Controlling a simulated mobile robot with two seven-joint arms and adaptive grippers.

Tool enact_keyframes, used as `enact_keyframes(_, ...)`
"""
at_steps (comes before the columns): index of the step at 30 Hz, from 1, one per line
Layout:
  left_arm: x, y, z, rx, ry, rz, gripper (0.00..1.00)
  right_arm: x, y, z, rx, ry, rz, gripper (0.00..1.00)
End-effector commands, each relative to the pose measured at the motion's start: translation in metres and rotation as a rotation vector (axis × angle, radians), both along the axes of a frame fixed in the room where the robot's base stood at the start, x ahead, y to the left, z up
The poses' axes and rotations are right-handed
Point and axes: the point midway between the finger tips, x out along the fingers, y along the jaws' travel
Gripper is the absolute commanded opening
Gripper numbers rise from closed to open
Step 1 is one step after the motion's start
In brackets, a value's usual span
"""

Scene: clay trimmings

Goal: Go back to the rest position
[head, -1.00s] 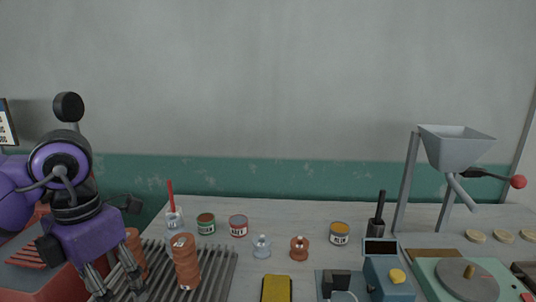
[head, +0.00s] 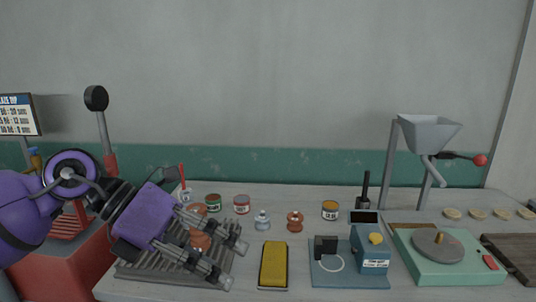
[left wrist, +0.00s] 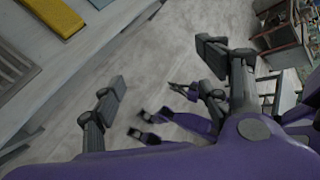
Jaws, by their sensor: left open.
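My left gripper (head: 232,264) is in the lower left of the head view, its arm coming in from the left. Its two grey fingers are apart, with nothing held between them. They point right and down, above the slatted grey rack (head: 140,272). A terracotta piece (head: 200,242) on the rack shows partly behind the fingers. In the left wrist view the left gripper (left wrist: 160,78) is also open and empty, with the bench edge and floor beneath it. My right gripper cannot be made out in either view.
A yellow block (head: 273,264) lies on the bench right of the fingers. A blue device (head: 370,250), a green wheel unit (head: 450,262) and a grey hopper (head: 428,134) stand farther right. A red machine (head: 75,262) stands left.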

Motion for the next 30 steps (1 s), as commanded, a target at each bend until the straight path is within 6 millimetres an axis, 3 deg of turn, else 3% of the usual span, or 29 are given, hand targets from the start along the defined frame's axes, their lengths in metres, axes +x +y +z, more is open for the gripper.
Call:
enact_keyframes(1,0.0,-0.024,0.009,-0.163,0.043,0.015,0.69,0.003,0.001,0.002,0.002,-0.005,0.001,0.0)
enact_keyframes(4,0.013,-0.056,0.035,-0.524,0.156,0.118,0.69,0.005,0.003,0.005,0.005,-0.008,0.003,0.0)
enact_keyframes(6,0.034,-0.058,0.043,-0.77,0.264,0.255,0.69,0.003,0.004,0.006,0.007,-0.003,0.004,0.0)
enact_keyframes(8,0.058,-0.046,0.038,-0.963,0.37,0.414,0.69,0.0,0.005,0.006,0.009,0.003,0.005,0.0)
enact_keyframes(10,0.084,-0.022,0.012,-1.142,0.497,0.627,0.69,-0.004,0.005,0.006,0.01,0.01,0.006,0.0)
enact_keyframes(12,0.102,0.008,-0.03,-1.273,0.623,0.848,0.69,-0.006,0.006,0.007,0.011,0.014,0.008,0.0)
enact_keyframes(16,0.104,0.052,-0.119,-1.399,0.816,1.199,0.69,-0.006,0.006,0.008,0.01,0.015,0.012,0.0)
enact_keyframes(20,0.077,0.083,-0.211,-1.453,0.997,1.511,0.69,-0.004,0.006,0.011,0.01,0.011,0.014,0.0)
enact_keyframes(23,0.04,0.099,-0.276,-1.466,1.129,1.731,0.69,-0.001,0.005,0.014,0.009,0.005,0.015,0.0)
enact_keyframes(27,-0.031,0.11,-0.357,-1.464,1.312,2.015,0.69,0.003,0.006,0.019,0.01,-0.005,0.014,0.0)
enact_keyframes(30,-0.091,0.11,-0.404,-1.466,1.439,2.193,0.69,0.006,0.007,0.023,0.012,-0.012,0.014,0.0)
